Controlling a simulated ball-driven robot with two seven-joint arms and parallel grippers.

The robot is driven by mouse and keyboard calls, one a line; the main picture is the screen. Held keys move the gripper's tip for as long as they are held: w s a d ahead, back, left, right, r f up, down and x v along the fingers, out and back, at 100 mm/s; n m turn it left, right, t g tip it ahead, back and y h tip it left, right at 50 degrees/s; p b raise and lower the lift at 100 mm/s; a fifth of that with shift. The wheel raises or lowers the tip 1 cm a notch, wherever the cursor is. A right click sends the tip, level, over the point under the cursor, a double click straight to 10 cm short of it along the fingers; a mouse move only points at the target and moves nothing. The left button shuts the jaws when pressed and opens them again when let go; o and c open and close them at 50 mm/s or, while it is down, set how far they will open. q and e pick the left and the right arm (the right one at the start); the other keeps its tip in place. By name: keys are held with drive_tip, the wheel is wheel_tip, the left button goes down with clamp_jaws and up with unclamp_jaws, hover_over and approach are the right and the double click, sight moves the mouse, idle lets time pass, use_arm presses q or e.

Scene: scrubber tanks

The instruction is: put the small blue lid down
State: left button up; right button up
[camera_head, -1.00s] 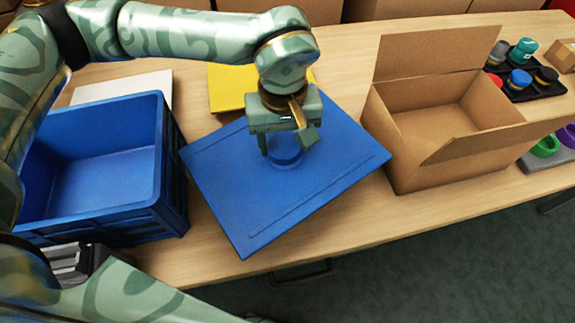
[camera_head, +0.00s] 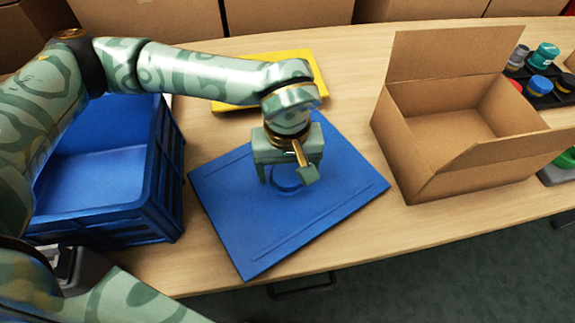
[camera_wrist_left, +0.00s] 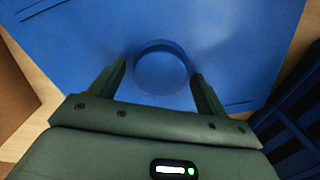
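The small blue lid (camera_head: 235,205) is a flat square panel with a round knob in its middle and a raised strip near its front edge. It lies about level, turned askew, over the table's front part. My left gripper (camera_head: 286,174) points down with its fingers on both sides of the knob, shut on it. The wrist view shows the lid (camera_wrist_left: 235,35) with the knob between my left gripper's fingers (camera_wrist_left: 158,74); a slim gap seems to show at one side. I cannot tell whether the lid's underside touches the table. My right gripper is not in view.
A blue crate (camera_head: 160,205) stands open at the left, close to the lid. A yellow panel (camera_head: 235,103) lies behind. An open cardboard box (camera_head: 455,180) stands right of the lid. A black tray (camera_head: 560,98) with jars is at far right. The table's front edge is close.

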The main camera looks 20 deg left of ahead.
sight(287, 172)
use_arm(q)
drive_tip(key=shift+r, duration=0.3)
wheel_tip(287, 172, up, 12)
drive_tip(key=p, duration=0.5)
drive_tip(key=shift+f, duration=0.15)
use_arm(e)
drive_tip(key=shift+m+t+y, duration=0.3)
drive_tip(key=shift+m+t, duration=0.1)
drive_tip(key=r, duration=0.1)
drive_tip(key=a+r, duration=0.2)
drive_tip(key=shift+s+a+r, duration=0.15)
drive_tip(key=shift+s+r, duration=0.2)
